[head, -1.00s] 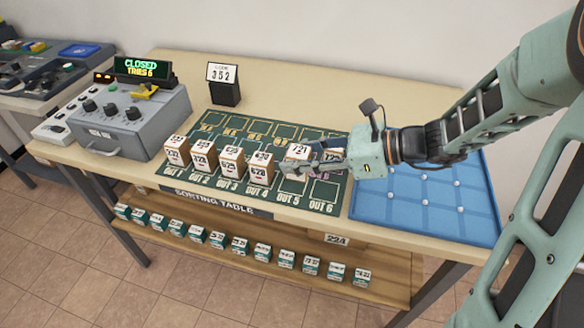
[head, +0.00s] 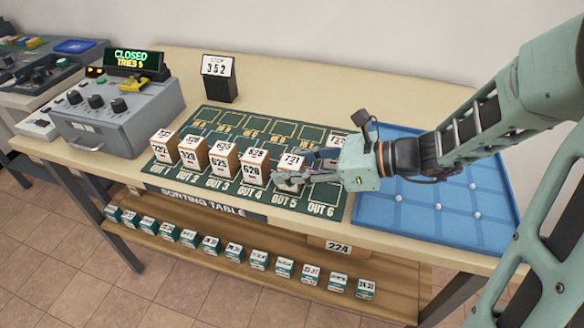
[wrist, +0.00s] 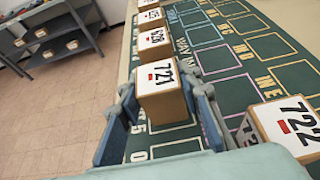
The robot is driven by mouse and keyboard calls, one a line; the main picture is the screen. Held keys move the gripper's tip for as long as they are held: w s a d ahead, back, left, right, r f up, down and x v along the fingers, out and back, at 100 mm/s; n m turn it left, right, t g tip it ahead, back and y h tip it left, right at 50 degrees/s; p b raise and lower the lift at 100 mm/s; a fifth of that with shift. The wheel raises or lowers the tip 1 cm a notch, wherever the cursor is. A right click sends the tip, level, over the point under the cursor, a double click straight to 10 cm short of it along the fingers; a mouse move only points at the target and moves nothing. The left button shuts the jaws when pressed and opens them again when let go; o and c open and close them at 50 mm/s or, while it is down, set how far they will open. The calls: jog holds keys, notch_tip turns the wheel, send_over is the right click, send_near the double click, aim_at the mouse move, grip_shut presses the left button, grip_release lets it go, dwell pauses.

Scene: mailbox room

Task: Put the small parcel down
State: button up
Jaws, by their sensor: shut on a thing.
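The small parcel marked 721 (head: 290,163) is a brown box with a white label on top. My gripper (head: 300,178) is shut on it, over the OUT 5 space of the green sorting mat (head: 230,196). In the wrist view one finger of my gripper (wrist: 157,118) is on each side of parcel 721 (wrist: 160,98). It appears level with the row of parcels in OUT 1 to OUT 4, such as parcel 628 (head: 254,168). Its underside is hidden, so contact with the mat cannot be told.
Another parcel, 722 in the wrist view (wrist: 290,125), stands behind my gripper on the mat. OUT 6 (head: 322,195) looks clear. A blue tray (head: 440,205) lies to the right. A grey console (head: 118,120) and a 352 sign (head: 218,78) stand behind on the left.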

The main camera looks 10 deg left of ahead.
jog(key=shift+f, duration=0.15)
jog(key=o, duration=1.2)
jog(key=shift+r, duration=0.2)
jog(key=p+v, duration=0.2)
jog(key=v, duration=1)
jog(key=shift+p, duration=0.3)
jog(key=shift+w, duration=0.1)
